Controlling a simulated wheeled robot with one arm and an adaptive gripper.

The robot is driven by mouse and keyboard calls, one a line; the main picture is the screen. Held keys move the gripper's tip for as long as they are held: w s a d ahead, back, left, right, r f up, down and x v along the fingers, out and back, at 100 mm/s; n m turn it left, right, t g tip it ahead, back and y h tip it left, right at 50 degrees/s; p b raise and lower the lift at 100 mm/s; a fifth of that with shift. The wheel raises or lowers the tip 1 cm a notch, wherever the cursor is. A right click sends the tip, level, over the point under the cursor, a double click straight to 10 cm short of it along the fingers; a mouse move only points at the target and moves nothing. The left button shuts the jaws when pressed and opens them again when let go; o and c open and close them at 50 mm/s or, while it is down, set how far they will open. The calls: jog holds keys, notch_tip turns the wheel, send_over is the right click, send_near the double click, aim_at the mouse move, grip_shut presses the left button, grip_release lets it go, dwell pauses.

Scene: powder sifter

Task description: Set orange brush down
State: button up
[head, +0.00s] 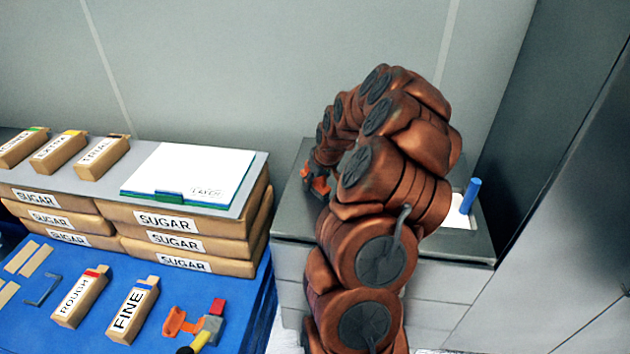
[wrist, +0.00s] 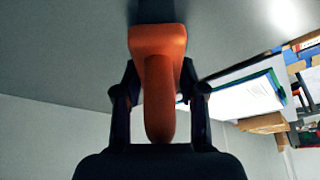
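The orange brush (wrist: 160,88) is in the middle of the wrist view, its rounded handle toward the camera and its wider end away. My gripper (wrist: 159,72) has a dark finger on each side of it, with the fingertips against the wider end. In the head view a small part of the orange brush (head: 318,185) shows at the left of my arm, over the grey-topped counter (head: 290,222). My gripper is mostly hidden there behind my brown arm. Whether the brush touches the counter cannot be told.
A blue cylinder (head: 470,195) stands on a white patch at the counter's right. Left are stacked sugar packs (head: 175,240) under a grey board with a white-topped folder (head: 188,172). The blue table (head: 235,310) holds labelled boxes and an orange tool (head: 180,322). A wall stands behind.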

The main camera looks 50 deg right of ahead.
jog(key=shift+o, duration=1.3)
jog(key=shift+r, duration=0.15)
jog(key=b+v, duration=0.3)
jog(key=v, duration=0.9)
jog(key=s+a+r+n+g+y, duration=0.1)
jog(key=s+a, duration=0.1)
jog(key=a, duration=1)
jog(key=s+a+r+n+g+y, duration=0.1)
jog(key=s+a+n+g, duration=0.15)
jog(key=a, duration=1.05)
jog(key=s+a+f+g, duration=0.1)
jog(key=s+a, duration=0.3)
jog(key=s, duration=0.3)
jog(key=s+a+f+m+g, duration=0.1)
jog(key=s+a, duration=0.2)
jog(key=s, duration=0.4)
jog(key=s+a+f+g+h, duration=0.1)
jog(key=s+a, duration=0.3)
jog(key=s, duration=0.3)
jog(key=shift+s+a, duration=0.15)
jog(key=shift+a, duration=0.15)
